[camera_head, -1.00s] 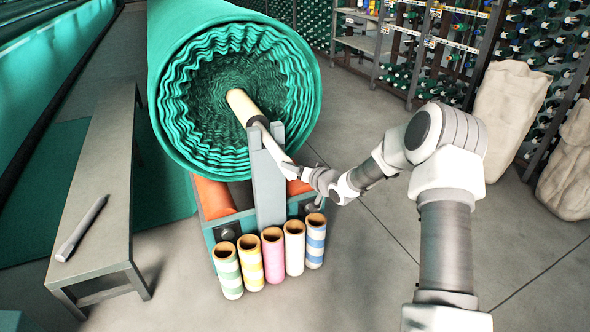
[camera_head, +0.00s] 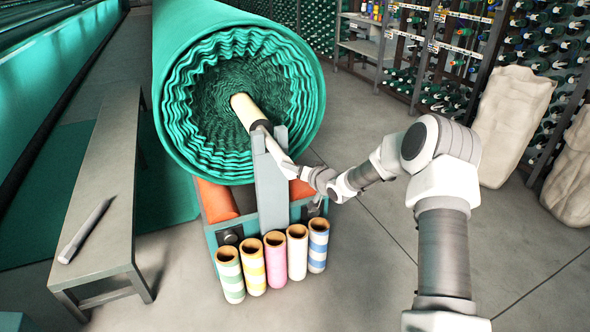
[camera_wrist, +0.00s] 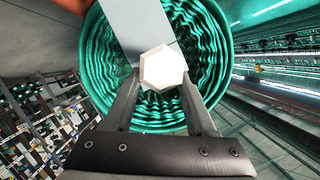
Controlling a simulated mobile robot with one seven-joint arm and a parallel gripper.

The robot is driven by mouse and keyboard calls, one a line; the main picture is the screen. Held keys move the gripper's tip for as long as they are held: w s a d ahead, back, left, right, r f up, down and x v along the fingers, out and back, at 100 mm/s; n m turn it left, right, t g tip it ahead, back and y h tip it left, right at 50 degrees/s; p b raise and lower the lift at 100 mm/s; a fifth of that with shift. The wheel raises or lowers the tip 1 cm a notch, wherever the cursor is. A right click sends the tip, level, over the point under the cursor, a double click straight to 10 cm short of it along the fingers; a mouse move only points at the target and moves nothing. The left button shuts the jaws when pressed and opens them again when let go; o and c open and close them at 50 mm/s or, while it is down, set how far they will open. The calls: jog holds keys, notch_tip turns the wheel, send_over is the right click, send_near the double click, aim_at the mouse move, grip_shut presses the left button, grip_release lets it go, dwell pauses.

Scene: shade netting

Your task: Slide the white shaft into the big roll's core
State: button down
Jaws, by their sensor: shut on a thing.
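The big green roll (camera_head: 185,110) lies with its ruffled open end facing me; it also fills the back of the wrist view (camera_wrist: 100,60). A cream-white cylinder (camera_head: 246,108) runs from the roll's middle toward my gripper (camera_head: 274,142); I cannot tell here where core ends and shaft begins. In the wrist view, the white shaft (camera_wrist: 163,68) shows its hexagonal end between the fingers of my gripper (camera_wrist: 162,84), which is shut on it. The shaft points toward the roll's middle. The core's mouth and the shaft's far end are hidden.
A grey upright post (camera_head: 271,190) stands just in front of the roll, close to my gripper. Several small striped or plain tubes (camera_head: 276,262) stand below it. A bench (camera_head: 112,180) with a grey bar (camera_head: 86,232) is at left. Pale sacks (camera_head: 512,120) stand at right.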

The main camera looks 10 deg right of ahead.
aim_at(284, 155)
jog(key=shift+w+a+r, duration=0.1)
jog(key=shift+w+a, duration=0.25)
jog(key=shift+w, duration=0.7)
jog(key=shift+w+a+r, duration=0.1)
jog(key=shift+w+a, duration=0.3)
jog(key=shift+w, duration=0.6)
jog(key=shift+w+a+r, duration=0.1)
jog(key=shift+w+a, duration=0.25)
jog(key=shift+w, duration=0.7)
dwell(1.0)
jog(key=shift+w+d, duration=0.1)
dwell(0.7)
jog(key=shift+w+a+p, duration=0.25)
jog(key=shift+w+p, duration=0.05)
jog(key=shift+w, duration=0.3)
jog(key=shift+w+a+p, duration=0.2)
jog(key=shift+w+p, duration=0.1)
jog(key=shift+w, duration=0.3)
dwell(0.6)
jog(key=shift+w+a, duration=0.1)
jog(key=shift+w, duration=0.2)
jog(key=shift+w+a+p, duration=0.15)
jog(key=shift+w+p, duration=0.15)
jog(key=shift+p, duration=0.15)
jog(key=shift+w+a, duration=0.1)
jog(key=shift+w, duration=0.4)
